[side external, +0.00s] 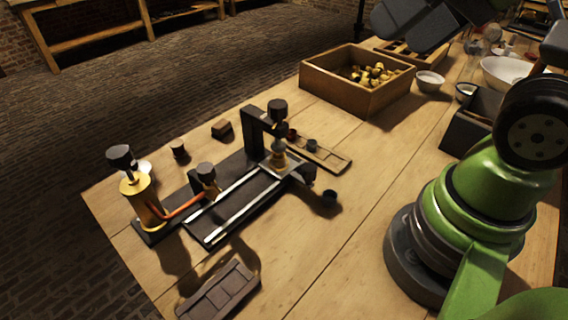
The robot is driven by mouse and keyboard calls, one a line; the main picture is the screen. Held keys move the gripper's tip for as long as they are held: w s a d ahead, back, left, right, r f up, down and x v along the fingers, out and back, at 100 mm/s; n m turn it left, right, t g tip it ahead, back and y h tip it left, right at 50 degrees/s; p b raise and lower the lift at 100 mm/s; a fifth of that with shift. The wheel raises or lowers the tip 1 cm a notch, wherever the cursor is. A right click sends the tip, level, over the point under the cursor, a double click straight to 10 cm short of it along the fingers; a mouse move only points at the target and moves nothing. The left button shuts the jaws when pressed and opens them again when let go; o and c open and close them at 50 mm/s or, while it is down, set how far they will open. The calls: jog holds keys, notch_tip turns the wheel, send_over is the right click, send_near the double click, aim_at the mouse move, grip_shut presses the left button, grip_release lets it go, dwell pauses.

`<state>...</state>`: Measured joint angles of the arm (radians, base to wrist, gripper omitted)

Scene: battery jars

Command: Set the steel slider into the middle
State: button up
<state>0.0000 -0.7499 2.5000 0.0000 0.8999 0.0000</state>
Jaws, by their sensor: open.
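A black apparatus (240,197) stands on the left part of the bench. Two pale steel rails run along it, and the near rail (245,208) is the clearer one. A dark-knobbed brass piece (208,178) stands at the left end of the rails. Another brass and dark piece (279,157) is at the far right end, under a black bracket (257,121). I cannot tell for certain which part is the steel slider. My gripper (412,27) appears as dark blocks at the top right, cut by the frame edge, open and well away from the apparatus.
A brass cylinder with a black knob (143,200) stands left of the rails. A dark slotted tray (218,290) lies in front. A wooden strip (325,156) lies behind right. A wooden box (355,85) holds brass pieces. The bench's middle is clear.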

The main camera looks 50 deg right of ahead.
jog(key=shift+c, duration=0.7)
jog(key=n+g+h, duration=0.2)
jog(key=g, duration=0.5)
send_over(310, 167)
notch_tip(310, 167, down, 17)
notch_tip(310, 167, down, 10)
jog(key=shift+r, duration=0.1)
